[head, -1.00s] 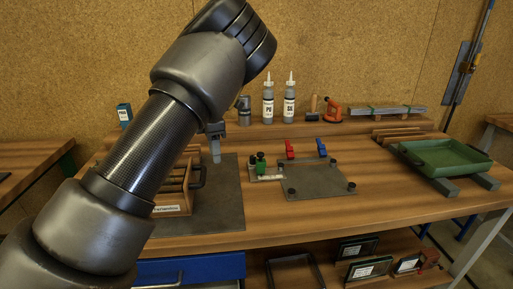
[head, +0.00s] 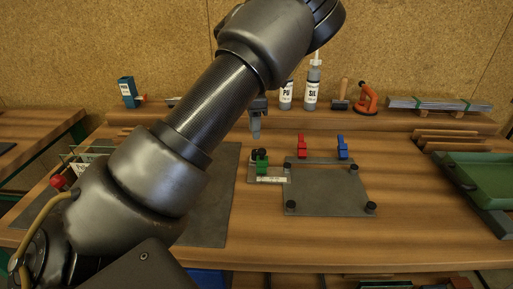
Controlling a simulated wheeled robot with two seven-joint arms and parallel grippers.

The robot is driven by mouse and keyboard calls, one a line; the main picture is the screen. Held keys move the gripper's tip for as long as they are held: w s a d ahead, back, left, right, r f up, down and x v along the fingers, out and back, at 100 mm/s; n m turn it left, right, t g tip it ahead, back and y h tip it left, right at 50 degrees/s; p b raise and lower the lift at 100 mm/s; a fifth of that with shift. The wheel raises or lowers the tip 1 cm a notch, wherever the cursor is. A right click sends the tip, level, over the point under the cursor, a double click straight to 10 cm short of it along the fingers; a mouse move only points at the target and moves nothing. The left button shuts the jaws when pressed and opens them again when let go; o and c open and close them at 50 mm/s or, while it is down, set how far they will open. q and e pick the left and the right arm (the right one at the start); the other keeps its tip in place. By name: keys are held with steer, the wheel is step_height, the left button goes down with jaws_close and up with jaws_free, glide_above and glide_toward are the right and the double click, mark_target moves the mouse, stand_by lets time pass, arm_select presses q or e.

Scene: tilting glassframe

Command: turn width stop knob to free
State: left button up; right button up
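A flat grey fixture plate (head: 325,188) with black corner knobs lies on the workbench. At its left edge is a green stop block (head: 262,167) with a black knob (head: 258,153) on top, above a pale scale strip (head: 272,180). I take this as the width stop. A red clamp (head: 302,146) and a blue clamp (head: 342,147) stand along the plate's back edge. My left gripper (head: 256,136) points down just above the black knob in the picture. Whether it touches the knob, and whether its fingers are apart, I cannot tell. My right gripper is not in view.
My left arm covers much of the left side and part of the dark mat (head: 215,205). Bottles (head: 312,88) and an orange tool (head: 367,98) stand on the back shelf. A green tray (head: 485,180) is at the right. The bench in front of the plate is clear.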

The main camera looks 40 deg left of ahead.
mark_target(255, 151)
arm_select(q)
step_height(255, 151, down, 8)
steer(key=shift+d, duration=0.15)
stand_by(0.3)
jaws_close()
